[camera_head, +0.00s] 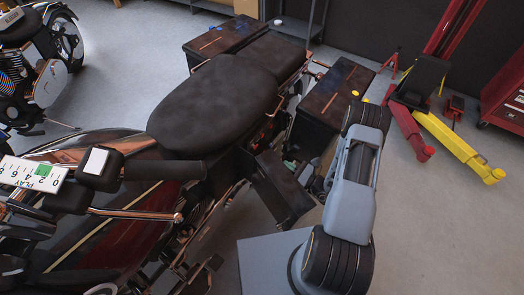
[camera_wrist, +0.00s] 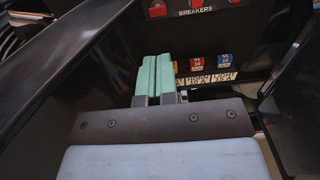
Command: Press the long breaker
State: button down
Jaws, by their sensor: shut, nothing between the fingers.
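A dark panel marked BREAKERS (camera_wrist: 195,12) shows at the top of the wrist view. Red breaker parts (camera_wrist: 157,9) sit beside and above the lettering, cut by the frame's top edge. I cannot tell which of them is the long breaker. My gripper (camera_wrist: 152,62) has green fingertips, shut together with nothing between them. In the wrist view they appear below and left of the lettering. I cannot tell whether they touch the panel. In the head view my gripper (camera_head: 289,165) is beside the motorcycle, below the seat, and the breakers are hidden.
Below the lettering are a red fuse (camera_wrist: 196,64) and a blue fuse (camera_wrist: 223,62) above small labels. Dark frame parts border the opening on both sides. The motorcycle seat (camera_head: 218,103) and side case (camera_head: 335,92) are close to my arm.

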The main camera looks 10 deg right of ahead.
aim_at(256, 147)
jog(key=x, duration=1.1)
jog(key=shift+w+a+b, duration=0.25)
jog(key=shift+b, duration=0.1)
jog(key=shift+w, duration=0.1)
